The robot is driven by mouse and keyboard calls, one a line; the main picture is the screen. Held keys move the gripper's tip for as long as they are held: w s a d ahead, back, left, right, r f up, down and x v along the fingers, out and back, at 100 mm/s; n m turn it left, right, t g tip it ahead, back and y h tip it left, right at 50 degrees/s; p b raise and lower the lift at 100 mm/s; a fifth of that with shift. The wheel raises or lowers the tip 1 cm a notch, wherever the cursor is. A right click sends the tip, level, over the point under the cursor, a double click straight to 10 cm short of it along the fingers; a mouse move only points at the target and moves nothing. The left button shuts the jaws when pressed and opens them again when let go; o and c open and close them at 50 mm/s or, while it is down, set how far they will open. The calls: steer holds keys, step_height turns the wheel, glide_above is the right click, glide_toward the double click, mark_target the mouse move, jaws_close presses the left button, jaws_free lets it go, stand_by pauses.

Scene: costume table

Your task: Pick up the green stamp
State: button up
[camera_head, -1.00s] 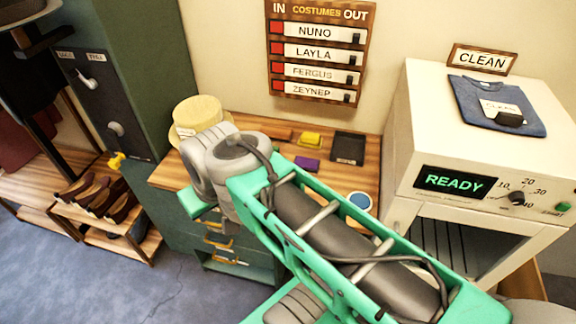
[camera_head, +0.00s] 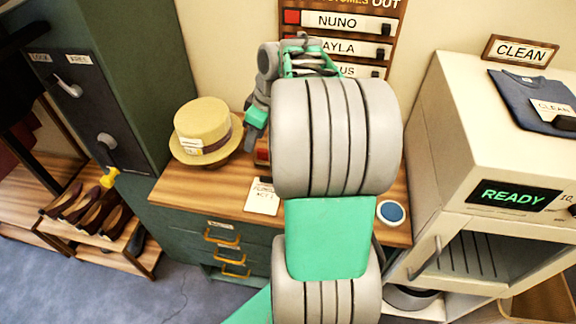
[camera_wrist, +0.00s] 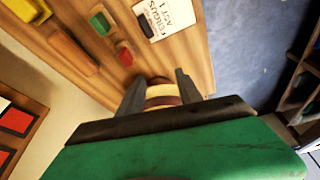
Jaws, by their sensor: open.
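A small green block that looks like the green stamp (camera_wrist: 100,23) lies on the wooden counter, at the upper left of the wrist view. A similar red one (camera_wrist: 125,53) lies beside it, nearer my gripper. My gripper (camera_wrist: 160,92) is open, with its two dark fingers apart and nothing held. The stamp is outside the fingers, beyond and to the left of them. A cream and brown round thing, apparently the straw hat (camera_wrist: 162,88), shows behind the finger gap. In the head view my arm hides the stamp.
The straw hat (camera_head: 203,128) sits on the counter's left end. A card (camera_head: 263,197) lies near the front edge, also seen in the wrist view (camera_wrist: 167,15). An orange block (camera_wrist: 73,52) and a yellow block (camera_wrist: 27,9) lie nearby. The white cabinet (camera_head: 500,150) stands at right.

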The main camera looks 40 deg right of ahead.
steer(key=s+d+f+n+y, duration=0.1)
steer(key=s+d+f, duration=0.1)
steer(key=d+f, duration=0.35)
steer(key=s+d+f+n, duration=0.1)
steer(key=d+f, duration=0.1)
steer(key=d, duration=0.6)
steer(key=shift+n, duration=0.3)
steer(key=p+x, duration=0.1)
steer(key=x, duration=0.6)
steer(key=shift+a, duration=0.1)
jaws_close()
steer(key=shift+w, duration=0.1)
